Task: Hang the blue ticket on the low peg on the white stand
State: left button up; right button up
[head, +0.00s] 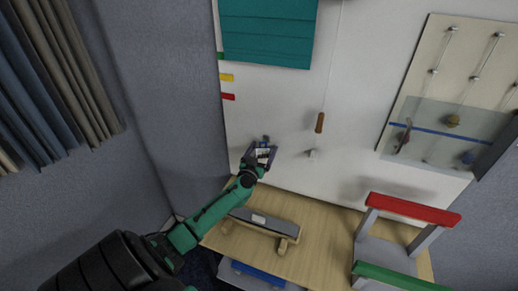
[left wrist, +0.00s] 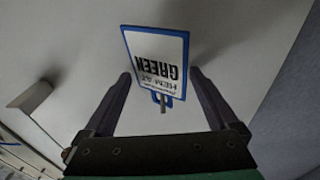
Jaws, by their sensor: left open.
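The blue ticket (left wrist: 156,62) is a white card with a blue border and the word GREEN upside down, in the left wrist view. A blue loop at its lower end sits at a small grey peg (left wrist: 163,104); I cannot tell whether the loop is around the peg. In the head view the ticket (head: 263,154) is small and partly hidden by my left gripper (head: 262,152). That gripper is open, with its fingers on either side of the ticket's loop end and apart from the card. I cannot make out a separate white stand; a white panel (head: 290,105) is behind.
A wooden table (head: 325,225) holds a grey-topped block (head: 262,222) and a grey stand with red (head: 412,208) and green bars. A wooden handle (head: 320,123) hangs on a cord. A small white fitting (head: 311,153) is right of the gripper. A glass-fronted case (head: 437,130) is at right.

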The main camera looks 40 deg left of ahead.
pick_arm(q)
jog(key=v, duration=1.4)
jog(key=shift+s+p, duration=0.15)
jog(key=shift+p, duration=0.15)
